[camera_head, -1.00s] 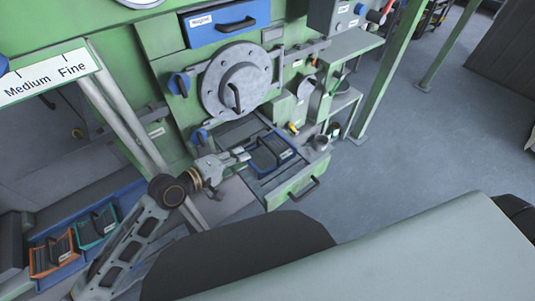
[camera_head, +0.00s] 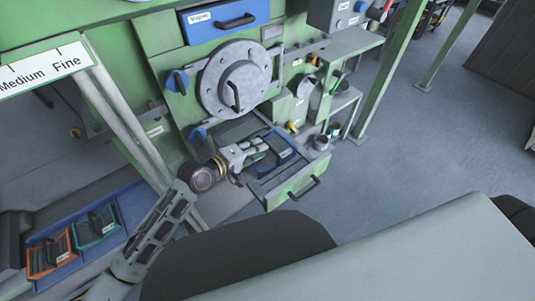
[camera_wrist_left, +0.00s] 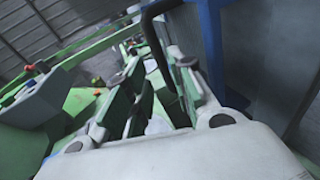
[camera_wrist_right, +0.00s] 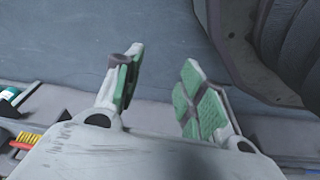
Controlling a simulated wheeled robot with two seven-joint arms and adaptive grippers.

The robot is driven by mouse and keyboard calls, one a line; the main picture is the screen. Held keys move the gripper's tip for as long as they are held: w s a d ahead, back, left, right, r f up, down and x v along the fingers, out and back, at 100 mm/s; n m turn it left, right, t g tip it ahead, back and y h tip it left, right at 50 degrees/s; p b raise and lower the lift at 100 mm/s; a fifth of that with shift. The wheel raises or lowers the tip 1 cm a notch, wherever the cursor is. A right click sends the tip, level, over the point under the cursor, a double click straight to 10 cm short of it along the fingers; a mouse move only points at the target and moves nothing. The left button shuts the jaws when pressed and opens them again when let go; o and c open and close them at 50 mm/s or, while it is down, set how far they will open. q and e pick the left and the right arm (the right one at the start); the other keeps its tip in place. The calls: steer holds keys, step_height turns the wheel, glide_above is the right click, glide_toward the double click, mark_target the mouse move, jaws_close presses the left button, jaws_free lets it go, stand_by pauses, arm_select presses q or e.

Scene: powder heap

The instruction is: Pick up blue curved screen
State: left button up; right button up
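The blue curved screen (camera_head: 285,145) lies in the open green drawer (camera_head: 290,185) below the round flange, partly hidden by my left gripper. My left gripper (camera_head: 262,150) reaches in over the screen from the left, its green-padded fingers apart. In the left wrist view, the left gripper (camera_wrist_left: 158,70) has a gap between its fingers. A black curved handle (camera_wrist_left: 150,32) shows at the fingertips, beside the blue frame (camera_wrist_left: 212,45); I cannot tell whether the fingers touch it. My right gripper (camera_wrist_right: 162,68) is open and empty in the right wrist view; it is not in the head view.
Orange (camera_head: 50,254) and teal (camera_head: 97,228) screens sit in a blue tray at the lower left. A blue magnet drawer (camera_head: 222,20) and round flange (camera_head: 238,80) are above the green drawer. Small cups (camera_head: 322,142) stand right of it. Floor is clear at the right.

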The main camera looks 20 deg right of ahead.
mark_target(267, 144)
arm_select(q)
steer(key=shift+d, duration=0.15)
arm_select(e)
steer(key=shift+r, duration=0.15)
steer(key=shift+s, duration=0.1)
arm_select(q)
steer(key=shift+w+f, duration=0.1)
arm_select(e)
steer(key=shift+s, duration=0.1)
arm_select(q)
steer(key=shift+d, duration=0.2)
steer(key=shift+x, duration=0.75)
steer(key=shift+b+x, duration=0.45)
steer(key=shift+x, duration=1.2)
steer(key=shift+f, duration=0.1)
arm_select(e)
steer(key=r, duration=0.1)
steer(key=w+a+r, duration=0.1)
steer(key=r, duration=0.1)
steer(key=shift+a, duration=0.1)
